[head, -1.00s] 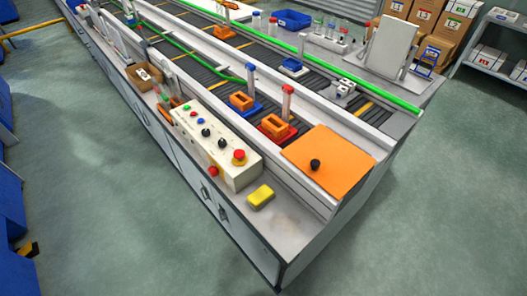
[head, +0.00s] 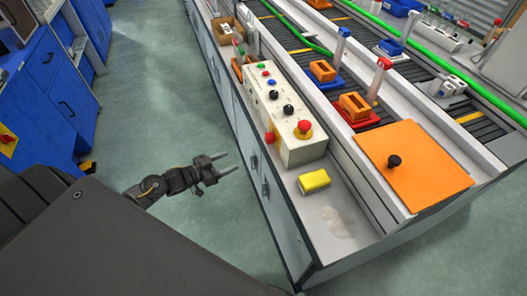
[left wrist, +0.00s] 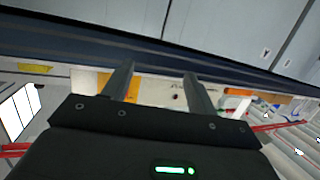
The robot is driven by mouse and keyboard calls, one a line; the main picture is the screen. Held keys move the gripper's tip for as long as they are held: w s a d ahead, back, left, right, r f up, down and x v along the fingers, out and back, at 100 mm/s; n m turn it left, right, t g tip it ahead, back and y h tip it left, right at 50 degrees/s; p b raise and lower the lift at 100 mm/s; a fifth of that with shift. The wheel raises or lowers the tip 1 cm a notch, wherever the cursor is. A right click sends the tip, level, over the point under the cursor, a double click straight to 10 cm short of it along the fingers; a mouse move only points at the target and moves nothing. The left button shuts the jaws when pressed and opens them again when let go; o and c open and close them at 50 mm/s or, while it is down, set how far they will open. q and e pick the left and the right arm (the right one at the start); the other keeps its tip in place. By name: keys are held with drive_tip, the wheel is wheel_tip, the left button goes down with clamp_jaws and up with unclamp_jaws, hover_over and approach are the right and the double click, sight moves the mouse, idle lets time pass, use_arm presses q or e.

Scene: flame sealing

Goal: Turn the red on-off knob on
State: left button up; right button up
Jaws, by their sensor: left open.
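The control box (head: 290,110) stands on the bench edge with several coloured buttons on top. A small red knob (head: 269,137) sticks out of its side facing the aisle. A larger red mushroom button (head: 304,127) sits on a yellow base on top. I cannot tell from labels which is the on-off knob. My left gripper (head: 232,162) is open and empty over the aisle, left of the box and apart from it, its fingers pointing toward the bench. In the left wrist view my open fingers (left wrist: 159,68) show, with nothing gripped; the knob cannot be made out there. My right gripper is not visible.
A yellow block (head: 314,181) lies on the bench beside the box. An orange plate (head: 415,170) with a black knob is to the right. The bench's cabinet front (head: 268,195) is close to my left gripper. Blue cabinets (head: 55,75) stand at left; the floor between is clear.

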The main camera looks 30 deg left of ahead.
sight(266, 139)
use_arm(q)
drive_tip(key=d+r+m+h+b, duration=0.25)
drive_tip(key=d+r+h, duration=0.2)
drive_tip(key=r, duration=0.55)
drive_tip(key=shift+m+h, duration=0.25)
drive_tip(key=shift+m, duration=0.2)
drive_tip(key=p+x, duration=0.2)
drive_tip(key=x, duration=0.7)
drive_tip(key=shift+w+d, duration=0.1)
drive_tip(key=shift+w, duration=0.35)
drive_tip(key=shift+w+d+f, duration=0.1)
drive_tip(key=shift+w+d, duration=0.25)
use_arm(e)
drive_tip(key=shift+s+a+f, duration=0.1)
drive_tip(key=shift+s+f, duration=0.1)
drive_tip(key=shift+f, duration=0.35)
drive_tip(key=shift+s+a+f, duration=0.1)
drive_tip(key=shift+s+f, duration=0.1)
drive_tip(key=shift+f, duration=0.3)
use_arm(q)
drive_tip(key=shift+a, duration=0.1)
drive_tip(key=c, duration=1)
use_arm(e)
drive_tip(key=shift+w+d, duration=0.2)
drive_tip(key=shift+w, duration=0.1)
